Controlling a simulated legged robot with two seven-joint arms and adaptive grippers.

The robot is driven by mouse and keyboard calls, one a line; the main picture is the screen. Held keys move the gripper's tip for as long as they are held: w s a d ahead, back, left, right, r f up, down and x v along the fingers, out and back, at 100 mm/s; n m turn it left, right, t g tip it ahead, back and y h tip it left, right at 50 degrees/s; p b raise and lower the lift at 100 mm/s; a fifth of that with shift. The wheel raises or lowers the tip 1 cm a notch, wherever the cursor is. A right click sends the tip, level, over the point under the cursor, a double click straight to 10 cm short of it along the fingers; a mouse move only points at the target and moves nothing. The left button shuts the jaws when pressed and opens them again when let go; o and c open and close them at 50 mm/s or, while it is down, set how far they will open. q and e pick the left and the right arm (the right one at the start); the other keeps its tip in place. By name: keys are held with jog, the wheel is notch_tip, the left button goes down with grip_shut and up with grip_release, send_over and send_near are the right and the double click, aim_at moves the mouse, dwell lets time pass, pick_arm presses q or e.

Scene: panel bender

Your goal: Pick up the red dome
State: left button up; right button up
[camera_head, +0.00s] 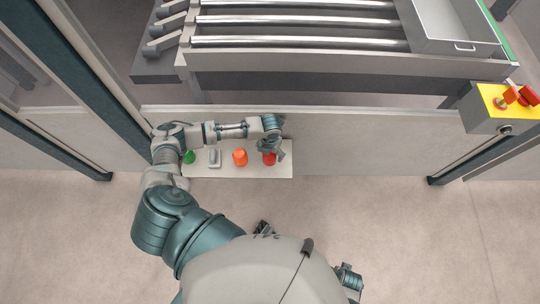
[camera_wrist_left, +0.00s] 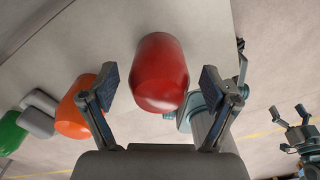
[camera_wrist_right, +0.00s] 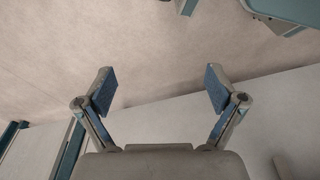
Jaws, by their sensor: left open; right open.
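The red dome (camera_head: 269,158) stands at the right end of a small pale shelf (camera_head: 225,172) in the head view. It also shows in the left wrist view (camera_wrist_left: 160,72), between the two fingers and apart from both. My left gripper (camera_head: 268,146) is open over the red dome; its fingertips (camera_wrist_left: 158,85) frame the dome in its wrist view. My right gripper (camera_wrist_right: 161,90) is open and empty, with only floor and a pale panel before it. In the head view I cannot make out its fingers clearly.
On the same shelf, left of the red dome, are an orange dome (camera_head: 240,157), a grey block (camera_head: 214,158) and a green dome (camera_head: 190,157). Behind is a roller table (camera_head: 300,42) with a grey bin (camera_head: 450,25). A yellow box (camera_head: 497,101) with red knobs stands right.

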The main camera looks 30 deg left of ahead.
aim_at(270, 156)
pick_arm(q)
notch_tip(270, 156, down, 3)
jog(key=shift+s+r, duration=0.1)
jog(key=shift+f, duration=0.3)
jog(key=shift+a, duration=0.15)
jog(key=shift+c, duration=0.8)
jog(key=c, duration=1.1)
pick_arm(e)
jog(key=shift+w+a+r, duration=0.1)
jog(key=shift+w+r, duration=0.2)
jog(key=shift+r, duration=0.45)
pick_arm(q)
jog(key=shift+r, duration=0.2)
